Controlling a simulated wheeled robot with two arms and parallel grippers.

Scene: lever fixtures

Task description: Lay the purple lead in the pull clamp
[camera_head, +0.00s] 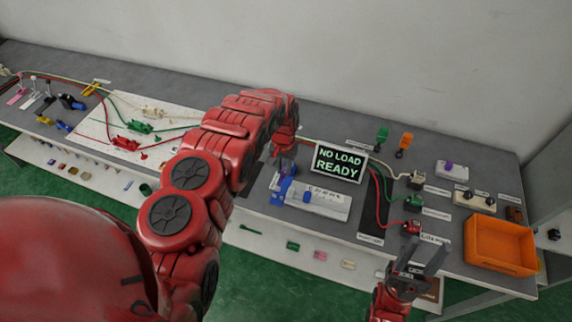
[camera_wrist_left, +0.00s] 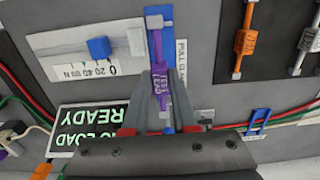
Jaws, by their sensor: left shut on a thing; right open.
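The purple lead (camera_wrist_left: 161,82), marked TEST LEAD with pale end pieces, is held upright between the fingers of my left gripper (camera_wrist_left: 163,120). In the left wrist view it overlaps the blue pull clamp strip (camera_wrist_left: 166,14) beside the PULL CLAMP label. I cannot tell whether lead and clamp touch. In the head view my left gripper (camera_head: 284,153) is above the blue clamp parts (camera_head: 283,186), and the lead is mostly hidden there. My right gripper (camera_head: 411,266) is open and empty near the bench's front edge.
A white gauge plate (camera_head: 322,203) with a blue slider (camera_wrist_left: 99,47) adjoins the clamp. The NO LOAD READY sign (camera_head: 340,163) stands behind it. An orange tray (camera_head: 500,245) is at the right. Red, green and white cables run nearby to plugs (camera_head: 412,202).

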